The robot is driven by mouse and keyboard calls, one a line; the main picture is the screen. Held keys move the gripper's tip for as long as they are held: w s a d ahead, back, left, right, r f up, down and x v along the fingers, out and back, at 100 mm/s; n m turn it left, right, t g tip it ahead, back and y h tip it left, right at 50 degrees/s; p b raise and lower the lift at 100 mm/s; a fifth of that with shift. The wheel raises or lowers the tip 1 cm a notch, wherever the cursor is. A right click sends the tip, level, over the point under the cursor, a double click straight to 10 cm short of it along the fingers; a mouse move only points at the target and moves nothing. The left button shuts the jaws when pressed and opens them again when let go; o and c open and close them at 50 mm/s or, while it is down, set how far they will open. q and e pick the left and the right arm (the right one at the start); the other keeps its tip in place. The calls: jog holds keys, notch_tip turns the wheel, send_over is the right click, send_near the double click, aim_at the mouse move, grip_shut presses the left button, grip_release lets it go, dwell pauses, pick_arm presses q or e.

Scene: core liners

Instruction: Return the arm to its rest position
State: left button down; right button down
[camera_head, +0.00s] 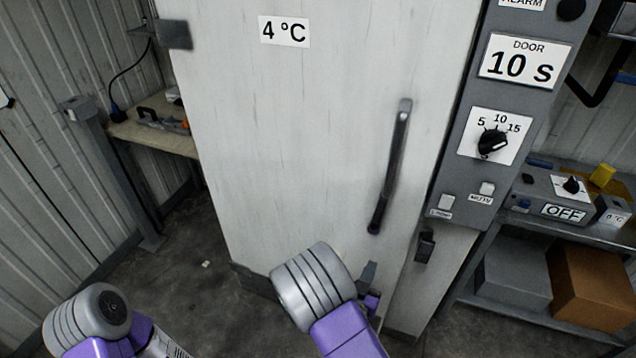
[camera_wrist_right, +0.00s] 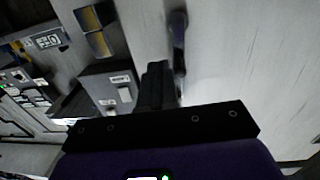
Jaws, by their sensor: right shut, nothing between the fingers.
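My right arm comes in at the bottom middle in the head view, with a grey ringed joint and purple links. My right gripper (camera_head: 369,282) is partly hidden behind that arm, low in front of the white door (camera_head: 300,150). In the right wrist view my right gripper's dark fingers (camera_wrist_right: 157,83) are together with nothing between them. The door's dark handle (camera_head: 391,165) stands above the gripper in the head view, apart from it. The handle also shows in the wrist view (camera_wrist_right: 179,40), beyond the fingers. My left arm shows at the lower left; its gripper is out of view.
A grey control panel (camera_head: 462,190) with a dial and labels stands right of the door. A shelf at right holds a box marked OFF (camera_head: 563,211), a grey bin (camera_head: 512,272) and a brown box (camera_head: 592,290). A wooden bench (camera_head: 150,136) stands left. Floor between is mostly clear.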

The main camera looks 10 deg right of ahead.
jog(key=s+a+f+n+g+y+p, duration=0.1)
jog(key=s+a+f+g+y, duration=0.2)
jog(key=f, duration=0.6)
jog(key=s+a+f+n+g+y, duration=0.1)
jog(key=s+f+g+y, duration=0.25)
jog(key=f, duration=0.55)
jog(key=s+a+f+n+g+y, duration=0.3)
jog(key=s+a+g+y, duration=0.4)
jog(key=s+a, duration=0.3)
jog(key=shift+s+a+f+y+p, duration=0.3)
jog(key=shift+s+f+y+p, duration=0.15)
jog(key=shift+y, duration=0.4)
